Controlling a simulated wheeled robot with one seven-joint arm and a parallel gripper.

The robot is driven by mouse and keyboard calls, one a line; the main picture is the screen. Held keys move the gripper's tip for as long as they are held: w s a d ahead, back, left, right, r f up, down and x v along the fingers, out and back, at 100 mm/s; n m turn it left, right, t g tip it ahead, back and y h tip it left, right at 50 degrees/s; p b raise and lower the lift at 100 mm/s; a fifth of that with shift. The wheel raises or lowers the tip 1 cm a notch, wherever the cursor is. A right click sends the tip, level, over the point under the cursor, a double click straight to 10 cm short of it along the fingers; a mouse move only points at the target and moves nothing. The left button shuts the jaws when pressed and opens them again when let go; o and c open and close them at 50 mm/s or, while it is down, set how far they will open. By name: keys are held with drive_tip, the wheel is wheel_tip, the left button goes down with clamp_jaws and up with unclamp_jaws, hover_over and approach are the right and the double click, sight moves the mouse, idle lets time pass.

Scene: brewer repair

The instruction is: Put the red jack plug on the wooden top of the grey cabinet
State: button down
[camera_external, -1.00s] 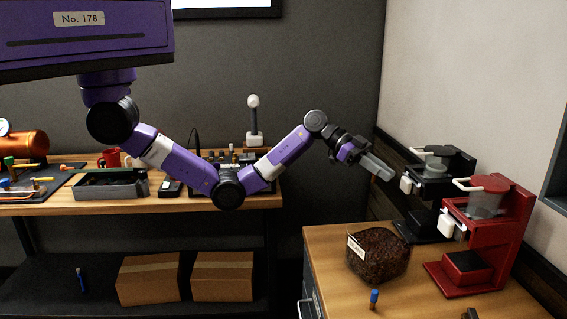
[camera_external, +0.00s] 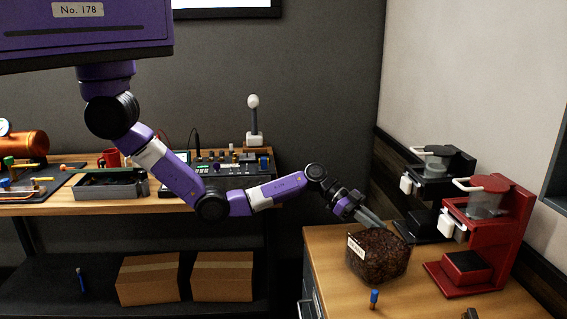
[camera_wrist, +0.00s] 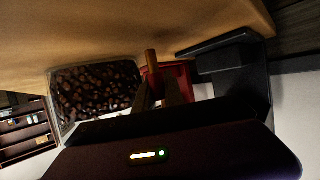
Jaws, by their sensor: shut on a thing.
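My gripper (camera_external: 374,221) points down to the right, just above and behind the bag of beans over the cabinet. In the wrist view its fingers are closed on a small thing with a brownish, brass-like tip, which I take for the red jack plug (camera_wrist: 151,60). Its red part cannot be told from the red behind it, and the plug does not show clearly in the outside view. The wooden top (camera_external: 330,250) of the grey cabinet (camera_external: 310,292) lies under the gripper. I cannot tell whether the plug touches the wood.
A bag of beans (camera_external: 378,257) stands close to the gripper. A blue plug (camera_external: 374,299) stands upright in front of it. A black brewer (camera_external: 448,170) and a red brewer (camera_external: 508,225) stand to the right. The cabinet's front left top is clear. A workbench (camera_external: 120,206) stands left.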

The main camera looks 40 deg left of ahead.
drive_tip(key=shift+f, duration=0.5)
drive_tip(key=shift+f, duration=0.15)
drive_tip(key=c, duration=1.4)
unclamp_jaws()
drive_tip(key=shift+c, duration=0.2)
drive_tip(key=shift+r, duration=0.35)
drive_tip(key=v, duration=0.6)
drive_tip(key=b+v, duration=0.1)
drive_tip(key=v, duration=0.5)
drive_tip(key=shift+f+b, duration=0.25)
drive_tip(key=shift+b, duration=0.05)
